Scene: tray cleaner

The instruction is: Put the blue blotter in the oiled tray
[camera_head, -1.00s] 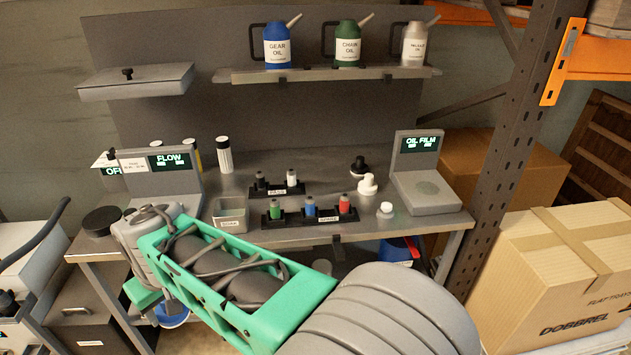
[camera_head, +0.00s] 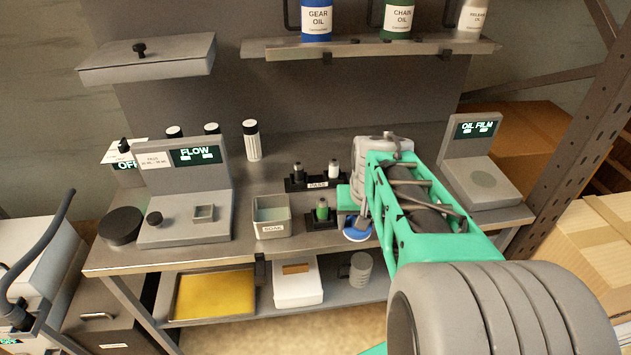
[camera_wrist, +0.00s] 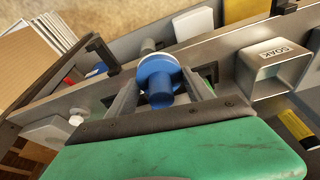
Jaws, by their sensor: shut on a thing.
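The blue blotter (camera_head: 357,235) shows as a blue disc with a pale rim, just below my gripper (camera_head: 358,212) near the bench's front edge. In the wrist view the blue blotter (camera_wrist: 160,72) sits between the fingers of my gripper (camera_wrist: 160,92), which is shut on it. The arm hides part of the grip in the head view. A tray with a golden-yellow surface (camera_head: 214,297) lies on the lower shelf at left, apart from the gripper; its yellow also shows at the top of the wrist view (camera_wrist: 243,10).
The SOAK box (camera_head: 271,217) stands at the bench's front edge. The PASS rack (camera_head: 312,184) and a green bottle (camera_head: 322,210) are beside my gripper. A white box (camera_head: 297,285) sits right of the yellow tray. The bench top overhangs the lower shelf.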

